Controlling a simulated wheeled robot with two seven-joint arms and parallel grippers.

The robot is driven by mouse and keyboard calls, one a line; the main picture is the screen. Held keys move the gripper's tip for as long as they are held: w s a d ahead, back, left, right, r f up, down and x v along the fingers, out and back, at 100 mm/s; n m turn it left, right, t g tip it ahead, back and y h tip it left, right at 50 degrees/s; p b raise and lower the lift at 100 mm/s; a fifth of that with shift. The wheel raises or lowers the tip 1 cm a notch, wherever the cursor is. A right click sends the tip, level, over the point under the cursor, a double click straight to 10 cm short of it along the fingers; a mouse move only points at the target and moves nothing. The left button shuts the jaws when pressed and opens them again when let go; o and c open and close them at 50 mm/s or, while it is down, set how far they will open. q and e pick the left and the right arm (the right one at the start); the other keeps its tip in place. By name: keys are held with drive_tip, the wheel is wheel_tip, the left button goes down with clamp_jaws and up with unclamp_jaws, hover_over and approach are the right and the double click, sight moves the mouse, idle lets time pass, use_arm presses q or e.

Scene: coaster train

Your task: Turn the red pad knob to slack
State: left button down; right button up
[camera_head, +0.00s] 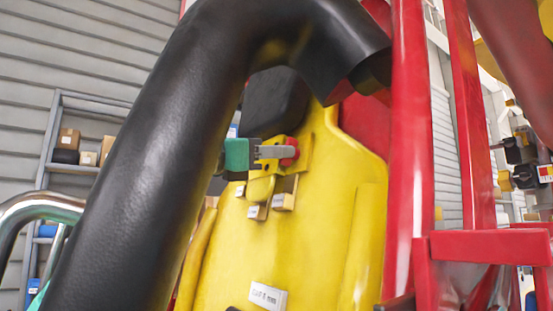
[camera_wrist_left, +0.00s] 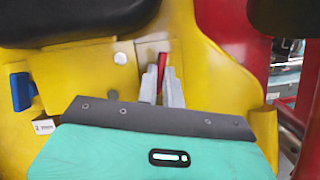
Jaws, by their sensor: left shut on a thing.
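The red pad knob (camera_head: 290,152) sits on a yellow bracket on the yellow seat back (camera_head: 320,230) in the head view. My left gripper (camera_head: 284,152), with grey fingers and a green body, reaches it from the left and is shut on it. In the left wrist view the red knob (camera_wrist_left: 162,68) shows as a narrow strip between the two grey fingers of the gripper (camera_wrist_left: 162,82). The knob's pointer and any slack mark are hidden or too small to read. My right gripper is not in view.
A thick black padded bar (camera_head: 150,150) arches across the left of the head view, in front of the seat. Red posts (camera_head: 408,150) stand to the right. Small tagged blocks (camera_head: 283,202) hang below the knob. A white label (camera_head: 268,296) is lower on the seat.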

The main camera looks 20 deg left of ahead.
use_arm(q)
drive_tip(key=shift+f, duration=0.1)
drive_tip(key=c, duration=1.5)
unclamp_jaws()
drive_tip(key=shift+c, duration=0.2)
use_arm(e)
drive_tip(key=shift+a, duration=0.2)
use_arm(q)
drive_tip(key=shift+s, duration=0.1)
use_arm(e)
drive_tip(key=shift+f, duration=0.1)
